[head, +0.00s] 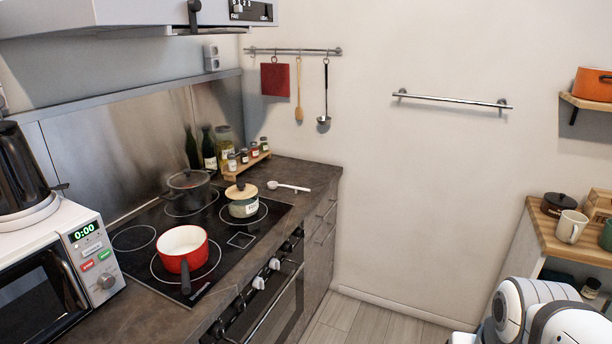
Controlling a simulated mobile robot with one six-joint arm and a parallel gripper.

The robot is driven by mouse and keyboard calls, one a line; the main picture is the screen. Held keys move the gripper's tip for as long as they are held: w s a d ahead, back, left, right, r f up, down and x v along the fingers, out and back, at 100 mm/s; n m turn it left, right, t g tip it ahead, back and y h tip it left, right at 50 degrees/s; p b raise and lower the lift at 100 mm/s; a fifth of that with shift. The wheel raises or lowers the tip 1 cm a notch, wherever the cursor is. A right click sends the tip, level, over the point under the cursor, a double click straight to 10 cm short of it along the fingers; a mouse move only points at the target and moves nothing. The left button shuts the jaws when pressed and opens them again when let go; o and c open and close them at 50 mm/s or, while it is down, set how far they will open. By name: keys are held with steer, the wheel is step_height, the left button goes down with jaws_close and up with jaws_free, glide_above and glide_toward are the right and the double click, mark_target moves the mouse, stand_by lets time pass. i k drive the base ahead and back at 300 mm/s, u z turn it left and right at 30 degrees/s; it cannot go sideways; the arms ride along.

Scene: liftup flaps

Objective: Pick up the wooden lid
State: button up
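The wooden lid (241,190), light brown with a dark knob, sits on a small green and cream pot (244,208). The pot stands on a right-hand burner of the black cooktop (133,258). White rounded parts of my own body show at the bottom right corner, well apart from the lid. My gripper is not in view.
A red pan (181,249) stands in front of the lidded pot, with its handle towards the front. A dark glass-lidded pot (188,189) stands behind left. A white ladle (289,187) lies to the right; a spice rack (247,163) stands behind. A range hood (130,18) hangs above.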

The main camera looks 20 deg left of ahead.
mark_target(242, 190)
steer(key=i, duration=2.7)
steer(key=u, duration=3.35)
steer(key=i, duration=0.55)
steer(key=z, duration=0.2)
